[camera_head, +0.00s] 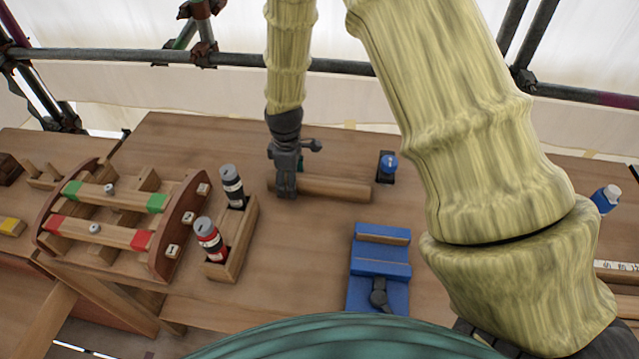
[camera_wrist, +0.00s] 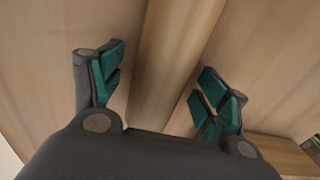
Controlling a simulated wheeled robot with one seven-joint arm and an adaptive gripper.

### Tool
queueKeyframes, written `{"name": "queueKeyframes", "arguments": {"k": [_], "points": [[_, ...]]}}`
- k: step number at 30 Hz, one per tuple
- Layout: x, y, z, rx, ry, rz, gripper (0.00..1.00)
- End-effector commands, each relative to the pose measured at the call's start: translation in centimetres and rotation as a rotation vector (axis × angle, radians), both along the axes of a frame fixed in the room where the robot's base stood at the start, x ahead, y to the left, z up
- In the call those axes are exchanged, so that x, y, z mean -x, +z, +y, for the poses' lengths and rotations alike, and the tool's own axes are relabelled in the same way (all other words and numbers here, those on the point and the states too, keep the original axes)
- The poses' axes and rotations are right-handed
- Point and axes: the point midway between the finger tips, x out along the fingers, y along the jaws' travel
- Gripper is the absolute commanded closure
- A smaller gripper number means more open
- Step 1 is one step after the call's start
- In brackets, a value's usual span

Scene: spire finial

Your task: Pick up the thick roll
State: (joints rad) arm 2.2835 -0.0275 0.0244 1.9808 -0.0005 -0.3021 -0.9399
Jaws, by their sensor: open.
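The thick roll (camera_head: 335,189) looks like a long pale-brown wooden cylinder lying on its side on the wooden table, toward the back. My gripper (camera_head: 286,186) points down over the left part of the roll and hides some of it. In the wrist view my gripper (camera_wrist: 158,95) is open, with green-padded fingers apart. The roll (camera_wrist: 178,55) runs lengthwise through the gap between them. There is bare table between the roll and each finger, and neither pad visibly touches it. My palm hides the roll's near end in that view.
A wooden holder (camera_head: 236,243) with a red and a dark cylinder stands left of the roll. A slatted wooden frame (camera_head: 165,250) lies further left. A blue fixture (camera_head: 378,291) is in front, and a small blue-topped item (camera_head: 387,165) stands just right of the roll. Pipe railing (camera_head: 130,56) runs behind.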

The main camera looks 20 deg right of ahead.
Motion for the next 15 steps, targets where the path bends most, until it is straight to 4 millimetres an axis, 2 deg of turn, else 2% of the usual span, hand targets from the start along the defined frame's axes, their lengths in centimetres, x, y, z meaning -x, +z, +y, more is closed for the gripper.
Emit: {"name": "queueKeyframes", "arguments": {"k": [4,5,15], "points": [[-0.01,0.0,0.01,0.0,0.0,0.0,0.25],[0.01,0.0,0.01,0.0,0.0,0.0,0.29],[-0.01,0.06,-0.01,0.0,0.0,0.0,0.88]]}}
